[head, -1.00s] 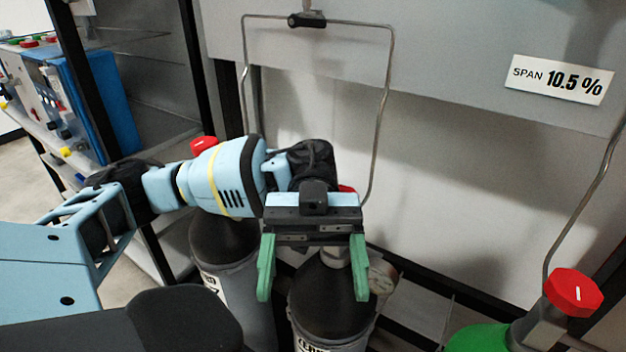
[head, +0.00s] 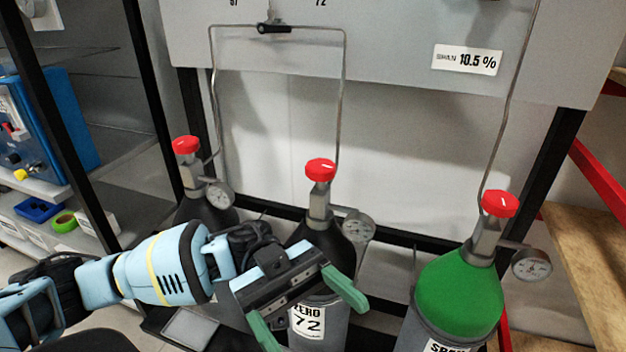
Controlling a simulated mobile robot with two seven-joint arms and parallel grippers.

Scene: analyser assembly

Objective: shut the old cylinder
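Three cylinders with red valve knobs stand in a row. The left one is dark, with its knob (head: 186,145) and gauge (head: 219,195); its label is hidden. The middle grey cylinder (head: 335,325) is labelled ZERO 72, with its knob (head: 320,169) and gauge (head: 358,226). The right cylinder (head: 455,295) has a green shoulder, a partly cut-off label, a knob (head: 500,203) and a gauge (head: 531,265). No label says which is old. My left gripper (head: 308,318) is open and empty, in front of the middle cylinder and below its knob. My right gripper is out of view.
Thin pipes rise from the cylinders to a grey panel (head: 400,50) with a black-handled lever (head: 274,28) and a SPAN 10.5 % label (head: 467,60). Shelving with a blue box (head: 55,120) stands at left. A wooden shelf (head: 590,260) is at right.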

